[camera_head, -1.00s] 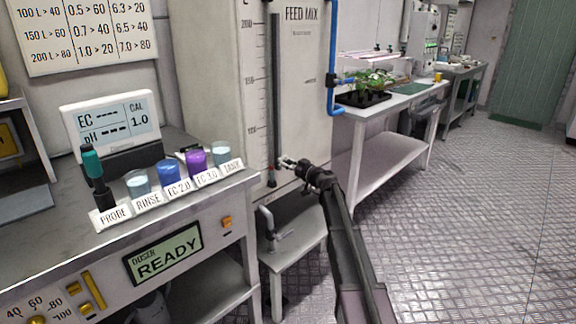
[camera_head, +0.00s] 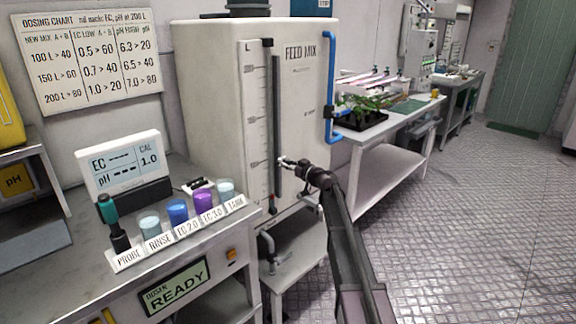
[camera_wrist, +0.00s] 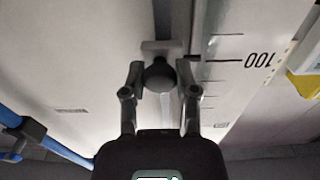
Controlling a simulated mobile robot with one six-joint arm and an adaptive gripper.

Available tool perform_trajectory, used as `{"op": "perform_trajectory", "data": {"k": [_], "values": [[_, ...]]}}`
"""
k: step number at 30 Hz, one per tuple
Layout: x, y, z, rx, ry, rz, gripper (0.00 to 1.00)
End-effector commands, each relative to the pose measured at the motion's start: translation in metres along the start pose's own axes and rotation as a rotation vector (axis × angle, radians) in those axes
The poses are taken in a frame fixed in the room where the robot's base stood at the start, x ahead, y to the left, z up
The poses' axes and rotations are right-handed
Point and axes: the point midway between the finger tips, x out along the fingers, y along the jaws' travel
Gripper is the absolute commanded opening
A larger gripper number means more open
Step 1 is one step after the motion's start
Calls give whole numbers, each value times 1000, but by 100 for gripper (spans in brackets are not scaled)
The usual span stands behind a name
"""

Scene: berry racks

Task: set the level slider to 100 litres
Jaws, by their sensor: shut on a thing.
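The feed mix tank (camera_head: 212,85) has a vertical scale strip (camera_head: 258,90) and a dark slider slot (camera_head: 277,90) beside it. My gripper (camera_head: 283,161) is at the slot, about level with the lowest large scale label. In the wrist view my gripper (camera_wrist: 160,80) is shut on the slider's dark round knob (camera_wrist: 159,72), one finger on each side. A pale plate (camera_wrist: 162,47) on the slider sits behind the knob. The 100 mark (camera_wrist: 258,60) shows close beside it, inverted. The plate and the 100 line are nearly level; exact alignment is unclear.
A blue pipe (camera_head: 331,85) runs down the tank's right side. The dosing bench (camera_head: 75,245) with its cups and meter (camera_head: 120,165) stands at the left. A small stand (camera_head: 290,262) is below the tank. The floor (camera_head: 450,220) at the right is clear.

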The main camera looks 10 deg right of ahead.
Motion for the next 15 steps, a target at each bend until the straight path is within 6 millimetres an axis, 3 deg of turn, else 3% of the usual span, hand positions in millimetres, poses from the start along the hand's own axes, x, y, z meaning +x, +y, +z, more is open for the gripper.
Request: {"op": "perform_trajectory", "data": {"k": [1,4,15], "values": [[2,-2,-10,1,1,-6,0],[2,-2,-17,1,0,-6,0],[2,-3,-22,0,0,-6,0]]}}
